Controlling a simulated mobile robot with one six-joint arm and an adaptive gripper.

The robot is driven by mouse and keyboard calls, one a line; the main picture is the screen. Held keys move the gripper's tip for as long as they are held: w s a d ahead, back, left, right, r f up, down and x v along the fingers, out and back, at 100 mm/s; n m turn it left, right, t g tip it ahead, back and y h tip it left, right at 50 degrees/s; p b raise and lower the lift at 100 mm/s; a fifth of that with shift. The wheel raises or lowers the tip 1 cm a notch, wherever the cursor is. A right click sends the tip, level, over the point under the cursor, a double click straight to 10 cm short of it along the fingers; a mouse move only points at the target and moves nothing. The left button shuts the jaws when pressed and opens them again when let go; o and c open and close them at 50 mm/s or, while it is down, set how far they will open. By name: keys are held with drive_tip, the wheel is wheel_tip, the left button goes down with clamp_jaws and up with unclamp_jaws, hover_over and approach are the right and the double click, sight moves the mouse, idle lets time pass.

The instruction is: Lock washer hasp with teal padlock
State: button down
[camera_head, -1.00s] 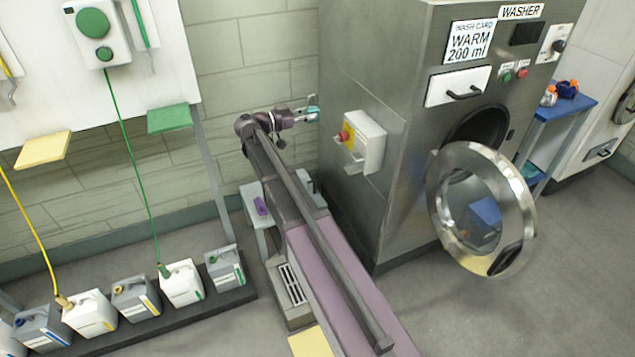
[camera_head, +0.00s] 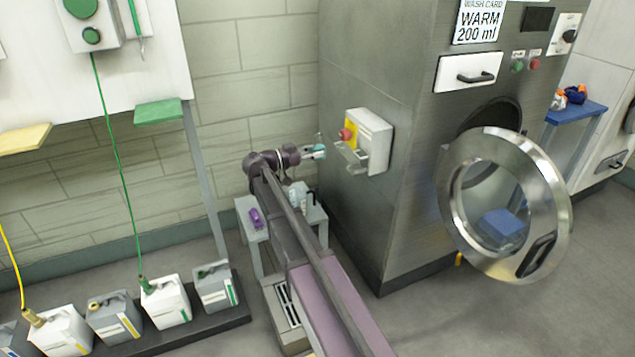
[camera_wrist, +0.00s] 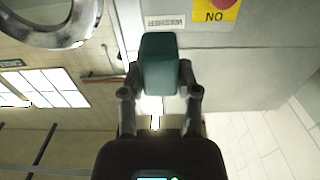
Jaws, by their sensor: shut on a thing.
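My gripper (camera_head: 317,152) is shut on the teal padlock (camera_wrist: 159,64), which fills the space between the fingers in the wrist view. In the head view the padlock (camera_head: 320,148) is a small teal spot at the end of my arm. It is in the air just left of the yellow-and-white switch box (camera_head: 375,138) on the washer's side. A metal hasp-like bracket (camera_head: 352,157) juts from the box's lower left, close to the padlock but apparently apart from it. The padlock's shackle is not clear. The washer (camera_head: 430,70) is grey steel, with its round door (camera_head: 555,210) open.
A small grey stand (camera_head: 248,216) with a purple item (camera_head: 256,217) is beside my arm. Several jugs (camera_head: 165,300) line a low dark shelf at lower left. A blue table (camera_head: 575,112) stands right of the washer. Floor in front is clear.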

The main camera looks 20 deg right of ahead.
drive_tip(key=b, duration=0.5)
approach(352, 170)
wheel_tip(352, 170, up, 4)
drive_tip(key=a, duration=0.3)
drive_tip(key=shift+f, duration=0.1)
drive_tip(key=shift+d, duration=0.15)
drive_tip(key=shift+d+f+b, duration=0.1)
drive_tip(key=shift+d+b, duration=0.15)
drive_tip(key=shift+d, duration=1.05)
drive_tip(key=shift+d+f+b, duration=0.15)
drive_tip(key=shift+d+b, duration=0.05)
drive_tip(key=shift+d, duration=1.15)
drive_tip(key=shift+w+d, duration=0.2)
drive_tip(key=shift+d, duration=3.5)
drive_tip(key=shift+f, duration=0.15)
